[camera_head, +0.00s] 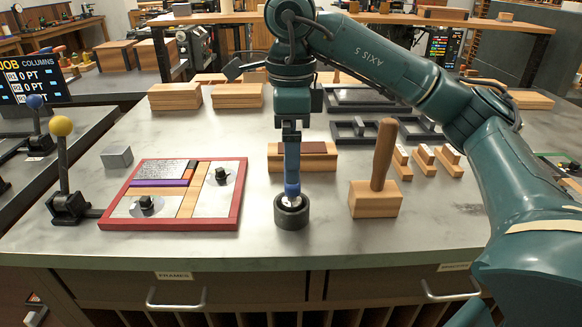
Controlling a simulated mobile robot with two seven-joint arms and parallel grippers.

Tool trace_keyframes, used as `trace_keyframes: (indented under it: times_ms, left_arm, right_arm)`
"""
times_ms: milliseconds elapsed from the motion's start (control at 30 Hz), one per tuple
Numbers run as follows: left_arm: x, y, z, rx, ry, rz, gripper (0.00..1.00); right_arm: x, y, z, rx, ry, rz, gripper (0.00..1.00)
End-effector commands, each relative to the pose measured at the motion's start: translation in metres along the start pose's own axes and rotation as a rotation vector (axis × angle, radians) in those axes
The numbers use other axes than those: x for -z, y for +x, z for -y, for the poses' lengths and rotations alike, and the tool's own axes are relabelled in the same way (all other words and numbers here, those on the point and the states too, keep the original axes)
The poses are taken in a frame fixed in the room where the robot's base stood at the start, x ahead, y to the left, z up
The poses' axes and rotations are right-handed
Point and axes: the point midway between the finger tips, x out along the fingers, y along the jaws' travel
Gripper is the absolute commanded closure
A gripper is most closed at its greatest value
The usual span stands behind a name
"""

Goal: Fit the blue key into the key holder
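The blue key (291,165) hangs upright below my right gripper (291,136), near the middle of the table. My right gripper is shut on its upper end. A short dark cylinder with a pale top (291,216), which looks like the key holder, stands on the table directly under the key. The key's lower end overlaps the cylinder's top in the picture. I cannot tell whether it is inside, touching or just above. My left gripper is not in view.
A red-framed board (241,200) lies left of the cylinder. A wooden mallet (375,198) stands upright on its head to the right. A wooden block (325,160) lies behind the key. A yellow-knobbed lever (62,127) stands at the left. The table front (290,250) is clear.

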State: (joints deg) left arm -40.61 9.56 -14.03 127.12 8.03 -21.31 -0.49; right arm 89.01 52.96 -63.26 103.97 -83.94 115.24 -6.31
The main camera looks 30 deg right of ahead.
Motion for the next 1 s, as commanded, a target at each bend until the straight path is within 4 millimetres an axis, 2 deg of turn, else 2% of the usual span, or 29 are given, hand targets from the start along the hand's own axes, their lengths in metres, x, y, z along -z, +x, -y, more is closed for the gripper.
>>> trace_keyframes:
  times_ms: [33,100,300,1000]
  left_arm:
    - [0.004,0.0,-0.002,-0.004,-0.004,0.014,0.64]
    - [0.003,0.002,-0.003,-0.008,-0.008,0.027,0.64]
    - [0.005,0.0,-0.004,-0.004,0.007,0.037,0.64]
    - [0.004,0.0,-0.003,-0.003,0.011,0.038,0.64]
  right_arm:
    - [0.0,-0.018,0.001,0.004,0.001,0.002,0.0]
    - [0.0,-0.029,0.0,0.002,0.002,0.001,0.0]
    - [0.0,-0.048,0.0,0.0,0.001,0.001,0.0]
    - [0.0,-0.05,0.0,-0.001,0.001,0.0,0.0]
